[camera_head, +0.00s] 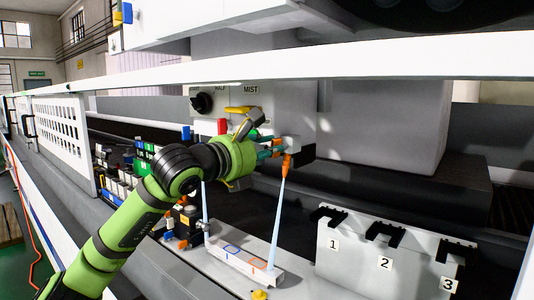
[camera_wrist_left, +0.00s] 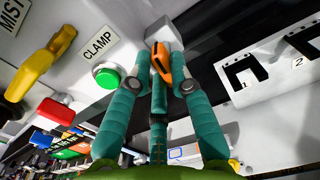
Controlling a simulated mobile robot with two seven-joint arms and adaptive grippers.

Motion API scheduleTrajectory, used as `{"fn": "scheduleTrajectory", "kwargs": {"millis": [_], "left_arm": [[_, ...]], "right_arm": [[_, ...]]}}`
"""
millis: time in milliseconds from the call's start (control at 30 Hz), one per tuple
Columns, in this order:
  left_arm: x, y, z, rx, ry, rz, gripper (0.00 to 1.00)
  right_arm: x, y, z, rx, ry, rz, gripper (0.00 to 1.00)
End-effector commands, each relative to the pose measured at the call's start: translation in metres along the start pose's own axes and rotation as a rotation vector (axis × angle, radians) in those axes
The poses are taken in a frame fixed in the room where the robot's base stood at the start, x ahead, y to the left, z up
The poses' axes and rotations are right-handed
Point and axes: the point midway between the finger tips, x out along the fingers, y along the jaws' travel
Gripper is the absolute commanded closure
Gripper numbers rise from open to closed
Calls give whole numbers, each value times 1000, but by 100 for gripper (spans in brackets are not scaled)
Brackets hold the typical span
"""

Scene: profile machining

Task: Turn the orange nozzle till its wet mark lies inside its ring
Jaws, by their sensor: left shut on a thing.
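The orange nozzle (camera_head: 287,163) hangs from a pale block under the machine head, and a pale jet runs from it down to the white plate. The jet's foot (camera_head: 271,269) seems to land just right of the orange ring (camera_head: 258,265); the wet mark itself is too small to make out. My left gripper (camera_head: 276,147) reaches the nozzle from the left. In the left wrist view, its teal fingers close around the orange nozzle (camera_wrist_left: 165,62). My right gripper is out of view.
A blue ring (camera_head: 232,250) lies left of the orange one on the plate, with a second jet (camera_head: 206,215) near it. A grey rack (camera_head: 375,255) numbered 1 to 3 stands right. The green CLAMP button (camera_wrist_left: 106,77) and a yellow lever (camera_wrist_left: 45,60) are close to my fingers.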

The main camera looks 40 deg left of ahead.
Motion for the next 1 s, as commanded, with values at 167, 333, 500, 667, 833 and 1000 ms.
{"fn": "scheduleTrajectory", "kwargs": {"millis": [167, 333, 500, 667, 833, 1000], "left_arm": [[0, -1, 0, 0, 0, -2, 100], [0, -1, 0, -1, 0, -2, 55], [0, 0, 0, -2, 0, -2, 55], [-2, 0, 0, -2, 0, -1, 55], [-19, 1, -1, 0, 2, 1, 55], [-41, 2, -2, -3, 4, 3, 55]], "right_arm": [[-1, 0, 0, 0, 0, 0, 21], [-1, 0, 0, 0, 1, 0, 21], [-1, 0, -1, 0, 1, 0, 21], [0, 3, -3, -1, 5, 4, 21], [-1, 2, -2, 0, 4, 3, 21], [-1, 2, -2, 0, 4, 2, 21]]}}
